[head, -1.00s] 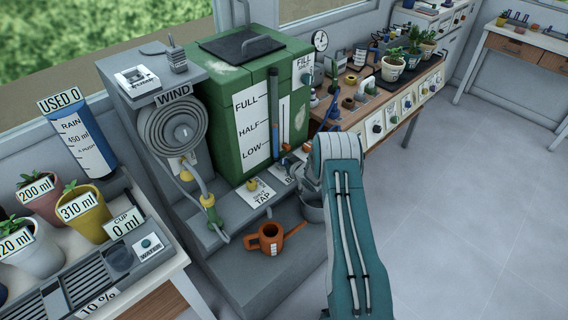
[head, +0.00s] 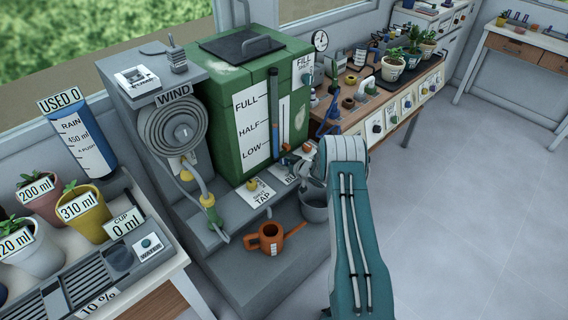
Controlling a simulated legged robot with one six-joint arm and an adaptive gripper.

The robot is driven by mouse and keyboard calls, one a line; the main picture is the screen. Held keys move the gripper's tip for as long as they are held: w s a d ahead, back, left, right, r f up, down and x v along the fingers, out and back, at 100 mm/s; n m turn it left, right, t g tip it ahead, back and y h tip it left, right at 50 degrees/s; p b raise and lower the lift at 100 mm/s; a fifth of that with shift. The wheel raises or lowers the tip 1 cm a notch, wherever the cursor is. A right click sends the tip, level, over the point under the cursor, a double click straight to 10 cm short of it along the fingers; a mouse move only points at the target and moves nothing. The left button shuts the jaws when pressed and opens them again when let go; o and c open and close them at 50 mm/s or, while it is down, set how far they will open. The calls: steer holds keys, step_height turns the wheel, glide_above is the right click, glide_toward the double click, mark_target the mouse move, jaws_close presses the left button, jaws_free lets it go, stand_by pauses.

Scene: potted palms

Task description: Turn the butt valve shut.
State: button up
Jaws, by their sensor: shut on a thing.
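The green water butt (head: 230,115) stands on the grey step, with FULL, HALF and LOW marks on its front. The butt valve (head: 286,161) sits low at its right front corner, above a white label (head: 291,180) of which only the first letters show. My gripper (head: 301,169) is at the valve, mostly hidden behind my teal arm, and is shut on it. The valve's handle is small and partly covered, so its exact angle cannot be told.
A tap with a yellow knob (head: 252,185) is left of the valve. An orange watering can (head: 267,238) and a grey bucket (head: 314,206) stand below. A potting bench (head: 400,105) is behind to the right. The floor (head: 470,220) at right is clear.

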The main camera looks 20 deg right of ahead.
steer(key=n+g+y, duration=0.1)
steer(key=n+y, duration=0.1)
steer(key=n+g+y, duration=0.2)
steer(key=n+y, duration=0.1)
steer(key=shift+d+f+g, duration=0.15)
steer(key=shift+g, duration=0.15)
steer(key=shift+n+g+y, duration=0.3)
steer(key=shift+n, duration=0.1)
steer(key=o, duration=1.1)
steer(key=shift+w, duration=0.1)
steer(key=shift+o, duration=0.2)
steer(key=v, duration=1.2)
